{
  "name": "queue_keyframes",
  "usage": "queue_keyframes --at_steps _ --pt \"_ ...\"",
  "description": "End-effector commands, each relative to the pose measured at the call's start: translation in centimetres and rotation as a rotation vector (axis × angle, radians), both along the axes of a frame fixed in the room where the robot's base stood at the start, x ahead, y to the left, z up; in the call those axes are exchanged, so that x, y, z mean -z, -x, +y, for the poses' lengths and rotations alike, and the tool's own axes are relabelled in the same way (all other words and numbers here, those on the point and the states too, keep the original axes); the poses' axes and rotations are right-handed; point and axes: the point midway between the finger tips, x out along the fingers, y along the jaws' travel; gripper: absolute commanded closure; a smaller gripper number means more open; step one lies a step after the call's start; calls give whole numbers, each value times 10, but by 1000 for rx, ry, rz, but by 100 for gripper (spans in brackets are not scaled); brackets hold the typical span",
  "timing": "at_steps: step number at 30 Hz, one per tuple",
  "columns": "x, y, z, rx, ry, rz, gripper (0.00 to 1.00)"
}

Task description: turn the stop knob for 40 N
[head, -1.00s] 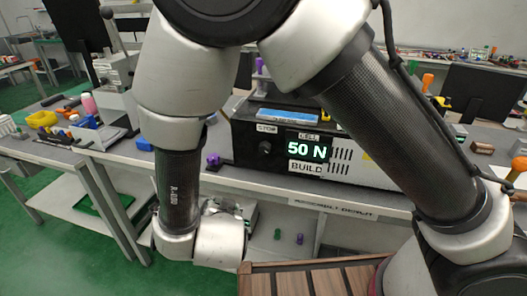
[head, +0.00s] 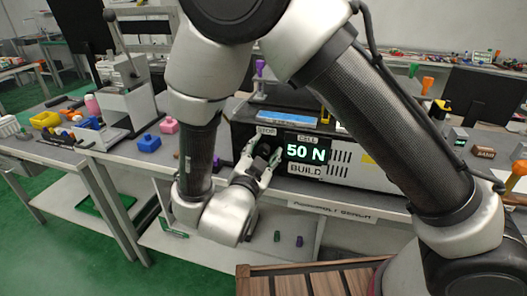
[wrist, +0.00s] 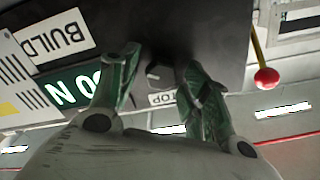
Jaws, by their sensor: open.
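The force cell is a dark box with a green display (head: 306,153) reading "50 N"; the display also shows upside down in the wrist view (wrist: 72,92). The small dark stop knob (wrist: 158,73) is on its front panel, beside the STOP label (wrist: 162,98). In the head view the STOP label (head: 266,131) shows above my gripper, which mostly covers the knob. My gripper (wrist: 161,58) is open, with one finger on each side of the knob. I cannot tell whether either finger touches it.
A BUILD label (head: 305,169) is below the display. A blue block (head: 149,144) and a pink block (head: 169,125) stand on the bench left of the cell. A red-ended lever (wrist: 266,78) shows in the wrist view. A slatted wooden surface (head: 310,281) is in front.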

Motion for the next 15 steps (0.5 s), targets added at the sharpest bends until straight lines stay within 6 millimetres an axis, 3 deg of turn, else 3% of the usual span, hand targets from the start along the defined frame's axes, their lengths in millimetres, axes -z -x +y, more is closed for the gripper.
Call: queue_keyframes --at_steps 8,15 --pt "0 -3 -1 -1 0 0 52" --pt "0 -2 -1 -1 0 0 94"
